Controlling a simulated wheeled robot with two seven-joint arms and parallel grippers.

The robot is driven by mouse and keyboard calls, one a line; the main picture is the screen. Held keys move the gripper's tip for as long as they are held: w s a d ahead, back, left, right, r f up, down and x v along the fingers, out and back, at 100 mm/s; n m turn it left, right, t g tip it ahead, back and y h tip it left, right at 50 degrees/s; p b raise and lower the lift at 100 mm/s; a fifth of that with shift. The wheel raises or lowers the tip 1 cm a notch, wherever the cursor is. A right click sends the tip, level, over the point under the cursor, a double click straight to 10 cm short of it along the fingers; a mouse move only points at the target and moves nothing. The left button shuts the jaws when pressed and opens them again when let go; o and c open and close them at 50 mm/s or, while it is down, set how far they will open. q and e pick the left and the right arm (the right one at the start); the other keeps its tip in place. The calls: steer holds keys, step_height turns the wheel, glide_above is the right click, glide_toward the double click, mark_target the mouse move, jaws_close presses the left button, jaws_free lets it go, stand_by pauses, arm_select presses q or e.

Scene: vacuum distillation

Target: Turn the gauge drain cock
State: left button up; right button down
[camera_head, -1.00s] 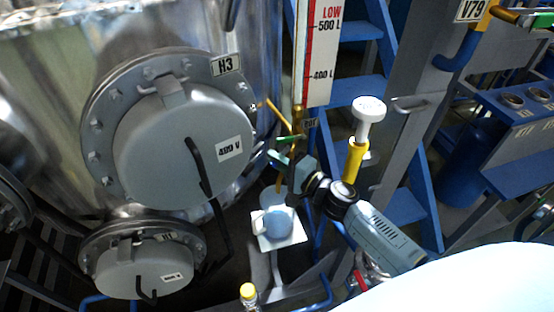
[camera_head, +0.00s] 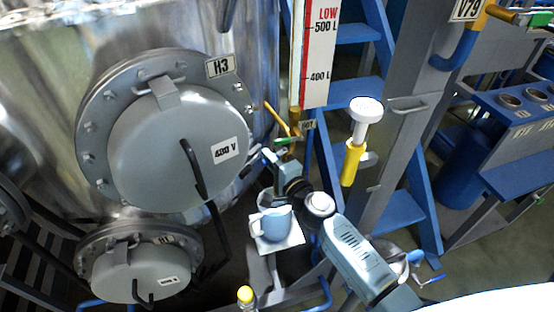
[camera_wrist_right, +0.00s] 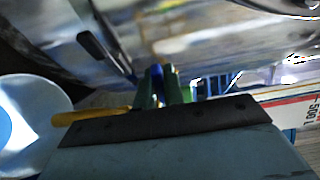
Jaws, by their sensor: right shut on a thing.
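The gauge drain cock (camera_head: 287,141) is a small green-handled valve on brass pipe, below the red and white level gauge (camera_head: 317,55). My right gripper (camera_head: 272,158) is at the cock, just below and left of it, with its arm reaching in from the lower right. In the right wrist view its fingers (camera_wrist_right: 158,88) are close together on the cock's small handle, and the brass pipe (camera_wrist_right: 92,115) shows to their left. The exact contact is partly hidden. My left gripper is not in view.
The steel tank with hatch H3 (camera_head: 180,145) is close on the left. A yellow and white fitting (camera_head: 352,162) and blue stairs (camera_head: 405,207) stand to the right.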

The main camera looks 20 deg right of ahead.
steer(key=c, duration=1.5)
jaws_free()
